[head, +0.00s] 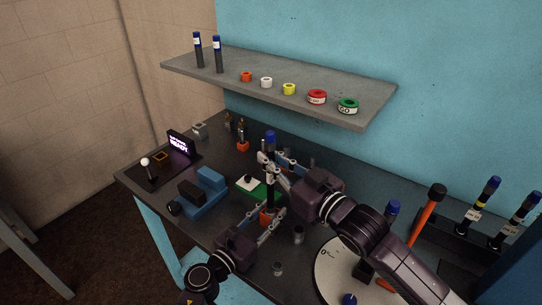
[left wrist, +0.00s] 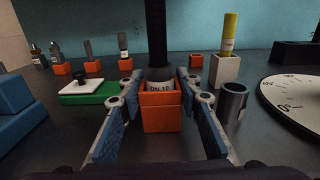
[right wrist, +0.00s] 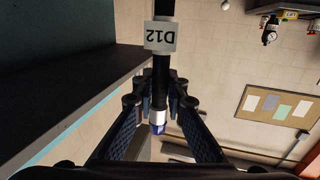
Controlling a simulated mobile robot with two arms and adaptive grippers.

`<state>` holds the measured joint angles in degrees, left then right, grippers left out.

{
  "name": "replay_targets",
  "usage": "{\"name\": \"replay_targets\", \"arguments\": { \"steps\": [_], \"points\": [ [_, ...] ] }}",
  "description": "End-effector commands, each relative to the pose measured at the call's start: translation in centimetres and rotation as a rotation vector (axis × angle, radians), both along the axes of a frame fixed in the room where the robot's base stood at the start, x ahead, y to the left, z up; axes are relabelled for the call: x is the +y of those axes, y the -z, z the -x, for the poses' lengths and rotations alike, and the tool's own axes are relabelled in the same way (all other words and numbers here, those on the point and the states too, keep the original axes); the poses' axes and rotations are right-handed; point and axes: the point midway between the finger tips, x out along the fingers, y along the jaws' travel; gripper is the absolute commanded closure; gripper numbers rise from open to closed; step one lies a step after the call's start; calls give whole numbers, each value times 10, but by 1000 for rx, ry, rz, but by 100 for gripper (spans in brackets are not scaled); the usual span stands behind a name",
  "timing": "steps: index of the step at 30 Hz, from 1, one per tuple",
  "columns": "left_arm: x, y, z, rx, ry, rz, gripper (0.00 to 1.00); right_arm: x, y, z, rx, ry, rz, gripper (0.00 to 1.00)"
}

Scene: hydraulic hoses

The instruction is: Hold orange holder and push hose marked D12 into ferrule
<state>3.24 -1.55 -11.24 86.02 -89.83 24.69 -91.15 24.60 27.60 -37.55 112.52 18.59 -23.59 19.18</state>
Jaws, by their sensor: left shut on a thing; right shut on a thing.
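The orange holder (left wrist: 162,118) stands on the table between the two fingers of my left gripper (left wrist: 161,112), which is shut on it. A pale ferrule (left wrist: 160,87) with a small "DN" label sits in the holder's top. A black hose (left wrist: 156,40) stands upright over the ferrule, its lower end meeting it; how deep it sits I cannot tell. In the right wrist view the hose carries a white D12 tag (right wrist: 160,37) and a blue end (right wrist: 158,128). My right gripper (right wrist: 160,98) is shut on the hose near that end, above my left gripper (head: 268,222) in the head view.
A green block (head: 250,186) and a blue vise-like block (head: 203,188) lie left of the holder. Grey cups (head: 298,235) and a round dial plate (head: 330,272) are at right. More orange holders stand behind. A shelf (head: 280,90) with tape rings hangs above.

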Motion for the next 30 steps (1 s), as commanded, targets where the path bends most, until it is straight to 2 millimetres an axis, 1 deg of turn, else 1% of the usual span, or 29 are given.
{"name": "replay_targets", "arguments": {
  "steps": [14,15,20,21,30],
  "points": [
    [0,0,0,0,0,0,92,0,11,0,-2,0,-2,100],
    [0,0,0,0,0,0,92,0,11,0,-2,0,-2,87],
    [0,0,0,0,0,0,92,0,11,0,-2,-1,-2,69],
    [0,0,0,0,0,0,92,0,11,0,-2,0,-2,68],
    [0,0,0,0,0,0,92,-2,13,2,2,0,0,68]
  ]
}}
